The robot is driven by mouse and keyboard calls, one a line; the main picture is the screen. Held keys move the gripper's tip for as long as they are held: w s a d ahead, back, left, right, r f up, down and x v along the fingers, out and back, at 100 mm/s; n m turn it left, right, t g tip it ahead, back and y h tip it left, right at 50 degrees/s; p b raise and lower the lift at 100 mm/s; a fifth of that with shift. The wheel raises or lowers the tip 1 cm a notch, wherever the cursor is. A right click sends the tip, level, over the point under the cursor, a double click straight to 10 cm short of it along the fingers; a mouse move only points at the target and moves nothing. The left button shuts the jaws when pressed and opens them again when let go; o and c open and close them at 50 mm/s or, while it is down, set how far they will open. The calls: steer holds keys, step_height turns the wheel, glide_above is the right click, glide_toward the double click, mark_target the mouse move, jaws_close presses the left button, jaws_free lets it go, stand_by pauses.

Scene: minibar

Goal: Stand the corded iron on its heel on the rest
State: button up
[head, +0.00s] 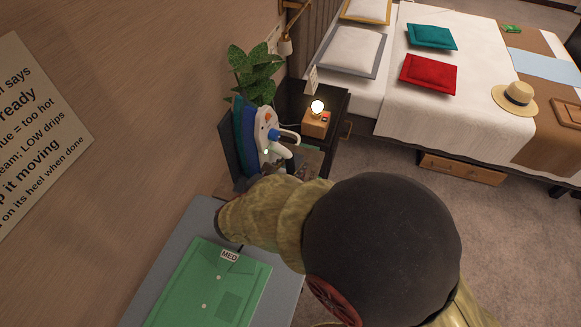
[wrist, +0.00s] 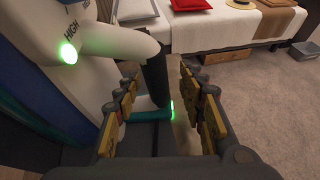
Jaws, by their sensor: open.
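The iron (head: 270,138) stands upright at the end of the board, its white body and blue parts showing and its handle side facing right. A dark grey panel (head: 230,158), probably part of the rest, stands close on its left; the iron's base is hidden behind my arm. In the wrist view the white iron body (wrist: 72,28) fills the upper left, with a green light beside the word HIGH. My gripper (wrist: 162,82) is open, its fingers on either side of the iron's dark handle (wrist: 155,80). I cannot tell whether they touch it.
The wall is close on the left; carpet (head: 510,240) is open to the right.

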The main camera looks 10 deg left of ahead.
steer(key=shift+s+d+f, duration=0.1)
steer(key=shift+f, duration=0.05)
steer(key=v, duration=1.2)
